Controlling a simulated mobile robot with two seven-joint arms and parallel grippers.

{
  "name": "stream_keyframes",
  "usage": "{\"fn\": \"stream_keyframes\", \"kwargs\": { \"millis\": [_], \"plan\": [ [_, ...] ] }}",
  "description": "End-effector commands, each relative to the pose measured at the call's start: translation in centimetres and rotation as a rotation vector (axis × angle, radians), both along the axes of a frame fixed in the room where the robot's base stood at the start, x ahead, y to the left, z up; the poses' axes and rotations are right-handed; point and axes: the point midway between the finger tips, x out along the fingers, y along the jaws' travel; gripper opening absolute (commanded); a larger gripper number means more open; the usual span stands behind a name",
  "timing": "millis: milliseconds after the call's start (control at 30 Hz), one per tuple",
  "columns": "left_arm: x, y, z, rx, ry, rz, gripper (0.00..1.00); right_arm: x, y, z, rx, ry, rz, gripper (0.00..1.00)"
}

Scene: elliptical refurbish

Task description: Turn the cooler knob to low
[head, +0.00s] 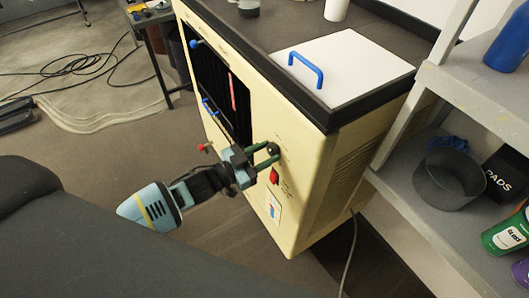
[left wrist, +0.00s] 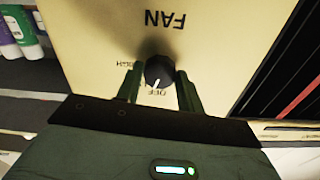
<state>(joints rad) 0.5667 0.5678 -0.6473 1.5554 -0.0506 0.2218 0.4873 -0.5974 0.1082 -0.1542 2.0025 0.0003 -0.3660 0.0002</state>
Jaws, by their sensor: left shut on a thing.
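The cream-coloured cooler (head: 310,165) stands in the middle of the head view. Its round black knob (head: 273,148) is on the front panel, near the right edge. In the left wrist view the knob (left wrist: 159,72) sits by an upside-down "FAN" label, with "OFF" and "HIGH" marks beside it. Its white pointer line is on the side towards "OFF". My left gripper (head: 267,156) has its green fingers on both sides of the knob and is shut on it. The fingers (left wrist: 159,88) also show in the left wrist view. My right gripper is not in view.
A red switch (head: 274,176) sits just below the knob. A white lid with a blue handle (head: 306,69) lies on the cooler's top. Grey shelves (head: 424,212) with a bin (head: 449,182) stand to the right. A cable (head: 349,252) hangs behind the cooler. Floor at left is mostly open.

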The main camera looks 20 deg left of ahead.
Motion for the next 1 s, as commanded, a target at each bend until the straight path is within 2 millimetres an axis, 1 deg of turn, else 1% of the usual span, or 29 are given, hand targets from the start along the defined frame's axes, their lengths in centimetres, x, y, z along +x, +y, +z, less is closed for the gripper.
{"fn": "stream_keyframes", "kwargs": {
  "millis": [200,500,700,1000],
  "plan": [
    [0.02,0.03,0.05,0.141,-0.112,0.001,0.15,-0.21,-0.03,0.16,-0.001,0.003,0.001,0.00],
    [0.01,0.01,0.05,0.290,-0.228,0.000,0.15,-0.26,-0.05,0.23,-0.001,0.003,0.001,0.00],
    [0.03,0.03,0.06,0.344,-0.270,0.001,0.15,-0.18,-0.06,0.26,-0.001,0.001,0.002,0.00],
    [0.03,0.03,0.06,0.365,-0.286,0.001,0.15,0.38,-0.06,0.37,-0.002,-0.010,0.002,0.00]
  ]
}}
